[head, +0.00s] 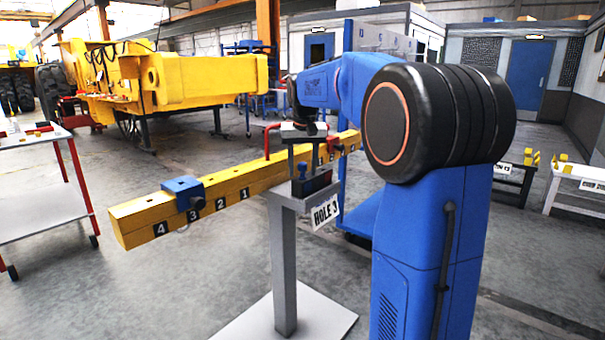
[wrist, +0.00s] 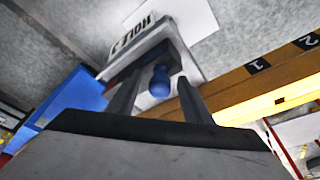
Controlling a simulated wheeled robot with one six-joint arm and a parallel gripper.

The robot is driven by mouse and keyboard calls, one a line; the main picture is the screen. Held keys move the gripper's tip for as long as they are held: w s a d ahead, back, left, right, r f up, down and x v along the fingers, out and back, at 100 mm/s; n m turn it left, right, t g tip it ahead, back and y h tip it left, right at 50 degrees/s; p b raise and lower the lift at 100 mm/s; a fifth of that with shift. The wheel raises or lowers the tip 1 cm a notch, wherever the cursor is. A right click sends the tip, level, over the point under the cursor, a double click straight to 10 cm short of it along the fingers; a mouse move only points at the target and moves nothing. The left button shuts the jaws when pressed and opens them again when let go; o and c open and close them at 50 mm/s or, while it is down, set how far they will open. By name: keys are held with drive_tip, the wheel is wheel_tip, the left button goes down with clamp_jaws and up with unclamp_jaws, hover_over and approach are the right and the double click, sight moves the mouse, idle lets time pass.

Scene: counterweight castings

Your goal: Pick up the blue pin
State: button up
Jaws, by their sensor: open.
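The blue pin (wrist: 160,82) shows its round blue knob in the wrist view, between my gripper's two fingers and a little beyond them. In the head view the pin (head: 303,171) is a small blue shape standing at the dark block on top of the grey pedestal. My gripper (wrist: 154,92) is open, with one finger on each side of the knob. I cannot tell whether either finger touches it. In the head view my gripper (head: 304,160) points down from above the pedestal. The pin's lower part is hidden.
A yellow numbered beam (head: 240,184) lies across the grey pedestal (head: 284,260), carrying a blue clamp block (head: 184,192). A red handle (head: 268,141) rises close left of my gripper. A "HOLE 3" sign (head: 325,211) hangs at the pedestal's front. A cart (head: 45,190) stands left.

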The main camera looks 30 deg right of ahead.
drive_tip(key=shift+c, duration=0.7)
clamp_jaws()
wheel_tip(320, 180, up, 12)
drive_tip(key=shift+f, duration=0.15)
